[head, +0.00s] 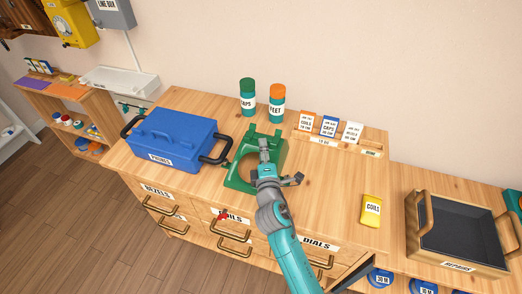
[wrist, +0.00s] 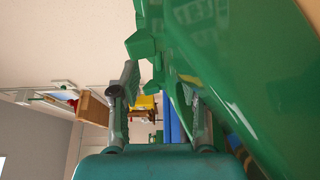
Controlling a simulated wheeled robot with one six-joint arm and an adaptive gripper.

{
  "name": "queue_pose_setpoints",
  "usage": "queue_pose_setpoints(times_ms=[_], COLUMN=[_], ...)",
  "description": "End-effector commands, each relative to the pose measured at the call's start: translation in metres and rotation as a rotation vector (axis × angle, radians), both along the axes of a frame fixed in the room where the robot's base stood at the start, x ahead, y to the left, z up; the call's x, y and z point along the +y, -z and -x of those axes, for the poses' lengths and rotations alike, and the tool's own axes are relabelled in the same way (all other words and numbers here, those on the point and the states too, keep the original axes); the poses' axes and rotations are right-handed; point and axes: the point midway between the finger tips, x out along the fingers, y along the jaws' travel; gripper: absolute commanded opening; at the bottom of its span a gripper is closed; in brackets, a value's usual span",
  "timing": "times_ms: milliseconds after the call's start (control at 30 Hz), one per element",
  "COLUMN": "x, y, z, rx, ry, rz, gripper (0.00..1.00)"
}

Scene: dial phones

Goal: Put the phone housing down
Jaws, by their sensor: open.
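The green phone housing (head: 240,158) rests on the wooden bench top, right of the blue case. In the wrist view the housing (wrist: 235,75) fills the right side, with small green lugs along its edge. My gripper (head: 279,163) is at the housing's right side in the head view and hides part of it. In the wrist view my gripper (wrist: 160,95) has its two fingers spread apart, with nothing clamped between them. One finger overlaps the housing in that view; I cannot tell whether it touches.
A blue case (head: 172,138) stands left of the housing. A green-capped jar (head: 247,98) and an orange-capped jar (head: 277,104) stand behind. A card rack (head: 328,137) is back right. A yellow COILS box (head: 371,211) lies right. The bench between is clear. A dark tray (head: 455,230) is farther right.

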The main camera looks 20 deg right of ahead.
Motion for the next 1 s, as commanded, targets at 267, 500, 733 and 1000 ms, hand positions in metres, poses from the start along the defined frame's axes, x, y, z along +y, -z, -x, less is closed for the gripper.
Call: queue_pose_setpoints(times_ms=[267, 500, 733, 1000], x=[-0.008, -0.009, -0.008, -0.008], y=[0.000, 0.001, 0.001, 0.000], z=[-0.036, -0.041, -0.041, -0.041], rx=[-0.001, 0.000, 0.000, -0.002], ry=[0.001, 0.000, 0.000, 0.000], rz=[-0.001, 0.000, 0.000, 0.000], gripper=[0.45, 0.45, 0.10, 0.00])
